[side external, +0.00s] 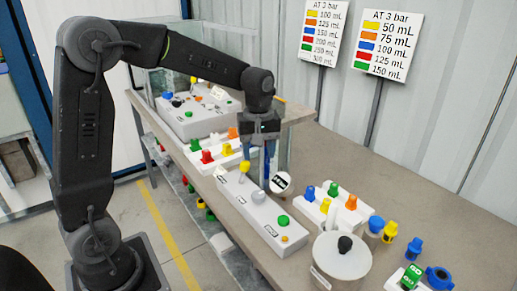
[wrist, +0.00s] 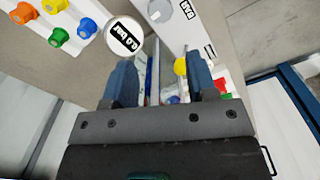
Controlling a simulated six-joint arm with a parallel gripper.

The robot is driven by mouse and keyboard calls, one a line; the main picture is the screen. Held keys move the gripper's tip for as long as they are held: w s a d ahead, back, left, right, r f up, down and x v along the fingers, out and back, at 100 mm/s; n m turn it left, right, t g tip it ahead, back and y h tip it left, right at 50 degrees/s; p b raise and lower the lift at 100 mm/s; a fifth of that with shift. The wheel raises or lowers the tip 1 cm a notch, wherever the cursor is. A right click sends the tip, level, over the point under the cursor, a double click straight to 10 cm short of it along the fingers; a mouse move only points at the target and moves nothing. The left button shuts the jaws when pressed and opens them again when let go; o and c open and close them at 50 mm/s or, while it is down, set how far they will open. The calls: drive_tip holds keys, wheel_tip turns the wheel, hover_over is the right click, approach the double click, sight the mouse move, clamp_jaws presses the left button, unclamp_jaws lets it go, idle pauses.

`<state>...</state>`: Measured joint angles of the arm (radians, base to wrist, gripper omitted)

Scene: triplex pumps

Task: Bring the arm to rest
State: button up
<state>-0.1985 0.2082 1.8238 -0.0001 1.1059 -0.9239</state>
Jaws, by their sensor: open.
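My gripper (side external: 262,182) hangs pointing down above a white pump panel (side external: 240,203) in the side view. Its two blue fingers are apart in the wrist view (wrist: 162,78), with no object clearly held between them. The panel carries a yellow-tipped lever (side external: 244,166), a grey knob (side external: 258,197), a green button (side external: 282,221) and a small orange button (side external: 284,239). A round gauge (side external: 280,183) stands close to the fingers; it reads 0.0 bar in the wrist view (wrist: 125,36). Whether a finger touches the panel cannot be told.
A white block (side external: 330,206) with coloured caps lies right of the panel. Another block (side external: 214,154) and a second panel (side external: 195,110) stand behind. A lidded white pot (side external: 342,262) and loose coloured parts (side external: 413,248) sit at the right front. Two signs (side external: 388,45) rise behind the bench.

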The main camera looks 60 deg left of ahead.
drive_tip(key=shift+r, duration=0.25)
drive_tip(key=s+d+r+m+t, duration=0.1)
drive_tip(key=s+d+m+t, duration=0.1)
drive_tip(key=s+m, duration=0.2)
drive_tip(key=s+d+r+m+t, duration=0.1)
drive_tip(key=s+d+r+m, duration=0.1)
drive_tip(key=s, duration=0.6)
drive_tip(key=s+d+r+m+t, duration=0.2)
drive_tip(key=s+d+m, duration=0.2)
drive_tip(key=s+m, duration=0.2)
drive_tip(key=shift+s+m+t, duration=0.3)
drive_tip(key=shift+s+m, duration=0.1)
drive_tip(key=shift+s, duration=0.2)
drive_tip(key=shift+o, duration=0.3)
drive_tip(key=shift+w+a, duration=0.1)
idle(1.3)
